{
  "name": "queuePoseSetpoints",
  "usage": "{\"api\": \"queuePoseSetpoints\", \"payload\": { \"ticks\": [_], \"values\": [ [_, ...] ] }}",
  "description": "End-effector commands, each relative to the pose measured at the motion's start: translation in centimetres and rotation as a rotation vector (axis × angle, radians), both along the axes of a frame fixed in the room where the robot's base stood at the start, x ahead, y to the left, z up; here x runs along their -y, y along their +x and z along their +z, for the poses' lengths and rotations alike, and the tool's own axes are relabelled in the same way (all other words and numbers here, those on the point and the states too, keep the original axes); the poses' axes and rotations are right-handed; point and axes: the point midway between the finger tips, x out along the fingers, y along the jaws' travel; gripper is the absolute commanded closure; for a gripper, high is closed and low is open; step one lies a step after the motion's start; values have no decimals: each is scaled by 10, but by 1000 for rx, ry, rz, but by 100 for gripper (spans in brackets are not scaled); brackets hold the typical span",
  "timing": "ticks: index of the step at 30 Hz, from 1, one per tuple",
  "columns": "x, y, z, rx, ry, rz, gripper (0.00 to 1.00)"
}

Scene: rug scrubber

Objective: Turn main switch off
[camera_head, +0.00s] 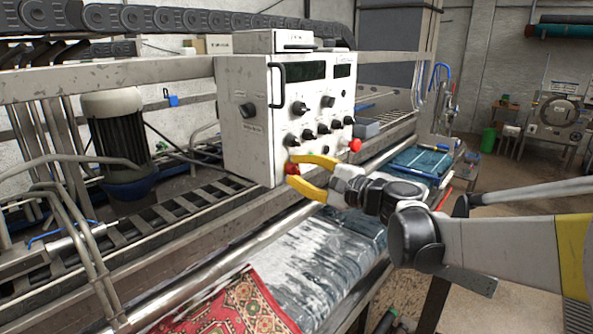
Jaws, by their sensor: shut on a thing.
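The white control box (245,150) stands on the machine's rail and has several black knobs on its front. A red knob (292,169) is at the lower left of that front, and another red knob (355,145) is at the lower right. Labels are too small to read, so I cannot tell which is the main switch. My gripper (290,171) has its yellow fingers above and below the lower left red knob and is shut on it. The fingers partly hide the knob.
A metal rail (215,258) runs below the box. A red patterned rug (235,305) and a grey-blue rug (310,255) lie in front. A dark motor (118,140) stands left. A green bin (488,140) is on the floor at the far right.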

Motion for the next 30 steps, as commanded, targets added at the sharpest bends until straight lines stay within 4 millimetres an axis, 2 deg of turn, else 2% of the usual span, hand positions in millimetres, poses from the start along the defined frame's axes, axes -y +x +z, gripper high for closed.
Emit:
{"api": "queuePoseSetpoints", "payload": {
  "ticks": [10, 26, 27, 29, 30],
  "values": [
    [0, 1, 1, 95, -93, -1, 100],
    [0, 1, 1, 110, -107, -2, 100],
    [0, 1, 1, 110, -107, -2, 66],
    [0, 1, 1, 110, -107, -2, 49],
    [0, 1, 1, 110, -108, -1, 49]
  ]
}}
